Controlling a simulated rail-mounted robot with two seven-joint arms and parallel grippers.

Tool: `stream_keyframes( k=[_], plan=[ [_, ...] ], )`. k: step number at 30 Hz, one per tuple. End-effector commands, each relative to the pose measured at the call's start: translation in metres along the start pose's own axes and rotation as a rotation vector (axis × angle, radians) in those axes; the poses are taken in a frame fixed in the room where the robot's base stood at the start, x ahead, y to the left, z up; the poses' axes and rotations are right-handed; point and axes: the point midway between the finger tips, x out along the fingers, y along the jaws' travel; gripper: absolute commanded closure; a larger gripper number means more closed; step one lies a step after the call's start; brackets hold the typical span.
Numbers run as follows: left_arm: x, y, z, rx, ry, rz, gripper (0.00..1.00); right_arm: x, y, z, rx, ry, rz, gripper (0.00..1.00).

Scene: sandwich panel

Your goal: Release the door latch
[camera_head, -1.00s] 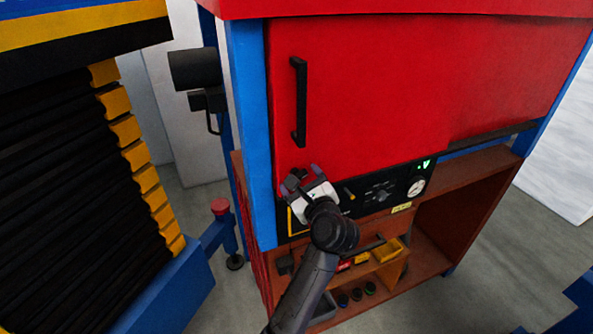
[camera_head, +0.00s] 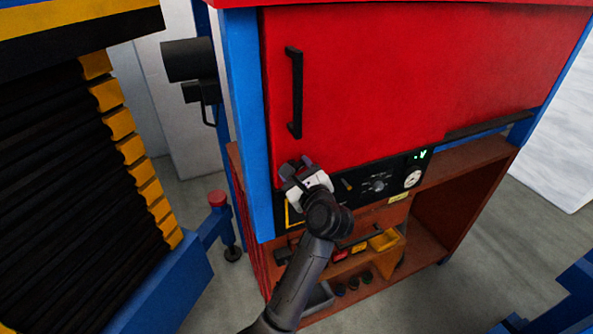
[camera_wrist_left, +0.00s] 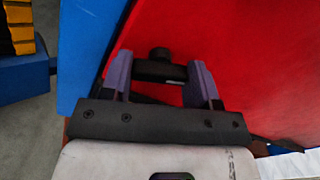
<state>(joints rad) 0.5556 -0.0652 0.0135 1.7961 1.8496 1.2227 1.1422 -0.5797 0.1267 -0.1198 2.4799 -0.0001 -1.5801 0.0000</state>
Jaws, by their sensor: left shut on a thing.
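The red door (camera_head: 370,80) fills the middle of the head view, with a long black vertical handle (camera_head: 296,92) near its left edge. My left gripper (camera_head: 298,165) is at the door's lower left corner, below that handle. In the left wrist view, its two purple fingers (camera_wrist_left: 161,65) stand on either side of a small black latch (camera_wrist_left: 160,71) with a round knob, in front of the red door. The gripper is shut on this latch. In the head view the gripper hides the latch. My right gripper is out of view.
A black control panel (camera_head: 368,184) with a gauge (camera_head: 412,178) lies under the door. A brown shelf (camera_head: 428,252) below holds a yellow bin (camera_head: 384,240). A blue post (camera_head: 247,130) stands left of the door. Black bellows (camera_head: 60,200) are at far left.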

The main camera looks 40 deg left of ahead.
Motion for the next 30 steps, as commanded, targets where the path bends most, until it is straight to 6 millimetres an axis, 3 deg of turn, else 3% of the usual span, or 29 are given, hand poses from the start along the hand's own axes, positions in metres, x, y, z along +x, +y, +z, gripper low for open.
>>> stream_keyframes(
  k=[5,18,29,30],
  plan=[
    [0.0,0.0,0.0,0.022,0.002,0.001,0.68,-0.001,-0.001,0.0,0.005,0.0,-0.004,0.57],
    [0.0,-0.001,0.002,0.404,0.001,0.001,0.68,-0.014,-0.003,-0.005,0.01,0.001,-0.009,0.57],
    [0.0,0.0,0.0,0.434,-0.001,0.0,0.68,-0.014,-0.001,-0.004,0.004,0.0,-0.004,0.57],
    [0.0,0.0,0.0,0.434,-0.001,0.0,0.43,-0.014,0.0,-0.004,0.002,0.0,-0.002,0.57]
  ],
)
